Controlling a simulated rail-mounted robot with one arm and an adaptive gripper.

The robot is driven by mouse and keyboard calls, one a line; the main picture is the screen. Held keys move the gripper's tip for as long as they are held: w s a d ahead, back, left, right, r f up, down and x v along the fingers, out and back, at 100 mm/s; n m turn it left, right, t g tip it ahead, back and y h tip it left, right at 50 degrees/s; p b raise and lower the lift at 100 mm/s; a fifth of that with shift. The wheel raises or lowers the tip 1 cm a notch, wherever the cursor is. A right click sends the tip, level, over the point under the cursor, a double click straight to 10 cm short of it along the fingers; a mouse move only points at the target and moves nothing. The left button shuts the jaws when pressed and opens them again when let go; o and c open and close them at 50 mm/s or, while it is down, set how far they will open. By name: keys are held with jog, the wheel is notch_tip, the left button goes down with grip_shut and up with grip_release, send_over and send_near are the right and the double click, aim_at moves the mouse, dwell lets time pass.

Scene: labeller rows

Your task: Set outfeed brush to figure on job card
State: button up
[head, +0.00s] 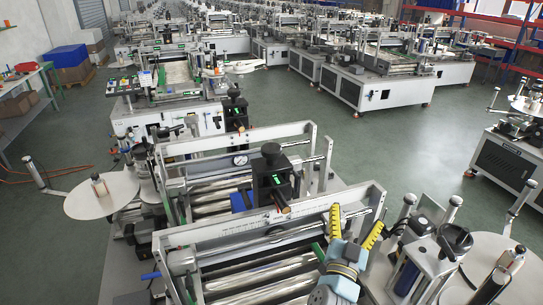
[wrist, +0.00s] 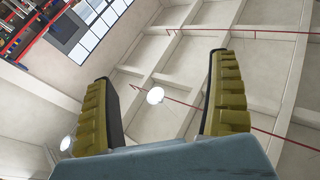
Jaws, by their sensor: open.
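My gripper (head: 357,215) is at the lower right of the head view, raised over the near labelling machine (head: 265,222). Its two yellow ridged fingers stand apart, pointing up, with nothing between them. In the wrist view the open gripper (wrist: 160,68) faces the ceiling. A black adjuster unit (head: 272,180) with a small green display and an orange-tipped knob sits mid-machine, left of my gripper. I cannot make out which part is the outfeed brush. No job card can be made out.
Label reels on round discs stand at the left (head: 103,195) and lower right (head: 508,262) of the near machine. More machines (head: 365,85) stand in rows behind. Green floor (head: 410,140) lies open at centre right.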

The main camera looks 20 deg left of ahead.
jog(key=w+a+r+n+g+y+b, duration=0.2)
jog(key=a+r+n+y, duration=0.2)
jog(key=a+y, duration=0.25)
jog(key=n+g+y+b, duration=0.2)
jog(key=n+g+y, duration=0.3)
jog(key=n+y, duration=0.15)
send_near(272, 147)
jog(key=shift+w+a+h+p, duration=0.4)
jog(key=shift+w+a+p, duration=0.5)
jog(key=shift+w+a, duration=0.15)
jog(key=shift+p+x, duration=0.75)
jog(key=shift+x, duration=2.8)
jog(key=shift+f, duration=0.2)
jog(key=c, duration=1.2)
jog(key=shift+a, duration=0.15)
jog(key=shift+h+p, duration=0.3)
jog(key=shift+p, duration=0.15)
